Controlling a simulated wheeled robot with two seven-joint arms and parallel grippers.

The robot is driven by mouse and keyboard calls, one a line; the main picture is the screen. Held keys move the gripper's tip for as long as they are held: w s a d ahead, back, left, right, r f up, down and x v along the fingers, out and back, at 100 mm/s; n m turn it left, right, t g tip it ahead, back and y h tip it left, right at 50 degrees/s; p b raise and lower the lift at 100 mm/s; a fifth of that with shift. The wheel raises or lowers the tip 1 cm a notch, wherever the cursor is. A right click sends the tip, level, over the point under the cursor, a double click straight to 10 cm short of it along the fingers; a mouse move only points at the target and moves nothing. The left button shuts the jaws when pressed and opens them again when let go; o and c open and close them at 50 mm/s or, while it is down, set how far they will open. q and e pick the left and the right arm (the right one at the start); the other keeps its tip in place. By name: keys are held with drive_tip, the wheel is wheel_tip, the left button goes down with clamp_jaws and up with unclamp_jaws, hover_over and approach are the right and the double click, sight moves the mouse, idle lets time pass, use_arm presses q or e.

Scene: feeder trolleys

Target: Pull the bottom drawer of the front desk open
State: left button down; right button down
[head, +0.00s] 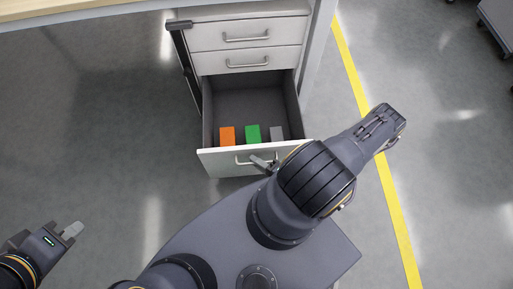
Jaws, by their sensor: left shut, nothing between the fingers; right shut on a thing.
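The front desk (85,5) stands at the top, with a white drawer unit under its top. Its bottom drawer (222,163) is pulled well out, and its inside shows. An orange block (227,136), a green block (253,134) and a grey block (277,133) are in it near the front panel. My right gripper (264,163) is at the drawer's handle (243,160) and is shut on it; my arm hides part of the grip. My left gripper (72,232) is shut and empty at the lower left, away from the desk.
Two upper drawers (246,36) are closed above the open one. A yellow floor line (352,72) runs down the right side. A dark trolley (497,20) is at the top right. The grey floor on the left is clear.

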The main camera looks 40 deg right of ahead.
drive_tip(key=c, duration=1.8)
unclamp_jaws()
drive_tip(key=shift+o, duration=0.2)
drive_tip(key=p+v, duration=0.1)
drive_tip(key=v, duration=0.7)
drive_tip(key=shift+w+r, duration=0.1)
